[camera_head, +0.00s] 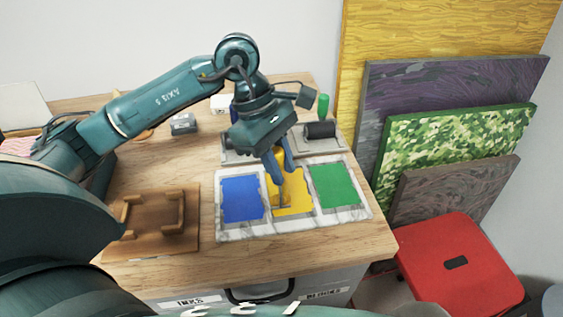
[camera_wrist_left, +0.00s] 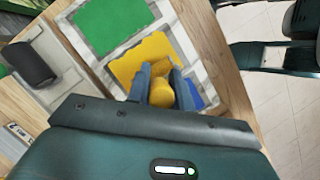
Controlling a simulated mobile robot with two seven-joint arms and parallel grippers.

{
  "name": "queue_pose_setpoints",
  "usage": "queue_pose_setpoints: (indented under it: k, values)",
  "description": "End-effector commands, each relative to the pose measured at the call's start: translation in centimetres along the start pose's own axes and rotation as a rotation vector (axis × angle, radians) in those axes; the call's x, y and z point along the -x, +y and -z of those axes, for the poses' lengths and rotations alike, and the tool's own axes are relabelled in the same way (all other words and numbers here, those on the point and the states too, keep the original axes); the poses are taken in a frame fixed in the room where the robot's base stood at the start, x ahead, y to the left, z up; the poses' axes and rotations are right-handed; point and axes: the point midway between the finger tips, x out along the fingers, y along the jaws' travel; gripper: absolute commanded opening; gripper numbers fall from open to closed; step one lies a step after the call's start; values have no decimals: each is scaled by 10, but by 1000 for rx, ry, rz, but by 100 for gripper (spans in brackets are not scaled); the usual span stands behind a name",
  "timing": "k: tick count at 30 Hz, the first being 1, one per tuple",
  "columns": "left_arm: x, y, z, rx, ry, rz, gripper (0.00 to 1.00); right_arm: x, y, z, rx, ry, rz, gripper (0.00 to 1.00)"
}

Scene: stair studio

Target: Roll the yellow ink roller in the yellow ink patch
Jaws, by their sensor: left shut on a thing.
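The yellow ink patch (camera_head: 295,199) lies in the middle of the marble slab (camera_head: 235,232), between the blue patch (camera_head: 242,198) and the green patch (camera_head: 334,185). My left gripper (camera_head: 275,178) points down over the yellow patch, shut on the yellow ink roller (camera_head: 279,156). In the left wrist view, the yellow handle of the roller (camera_wrist_left: 162,88) sits between the fingertips, in front of the yellow patch (camera_wrist_left: 138,60). The roller's lower end is at the patch; fingers partly hide it, so I cannot tell whether it touches the ink. My right gripper is out of view.
Behind the slab, a black roller (camera_head: 320,130) lies on a grey rack next to a green upright handle (camera_head: 323,104). A wooden stand (camera_head: 157,220) is left of the slab. A red stool (camera_head: 458,262) and leaning painted panels (camera_head: 455,145) are to the right.

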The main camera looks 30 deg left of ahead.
Motion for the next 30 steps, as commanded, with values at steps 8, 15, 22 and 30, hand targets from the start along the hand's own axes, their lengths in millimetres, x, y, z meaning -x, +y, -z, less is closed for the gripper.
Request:
queue_pose_setpoints:
  k: [8,15,22,30]
  values:
    - [20,1,-8,-1,-1,-3,4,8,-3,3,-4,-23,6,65]
    - [38,0,-16,-2,-1,-2,4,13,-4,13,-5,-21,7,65]
    - [54,0,-23,-1,-1,-3,4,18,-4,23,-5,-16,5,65]
    - [65,0,-27,0,-1,-1,4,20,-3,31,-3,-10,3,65]
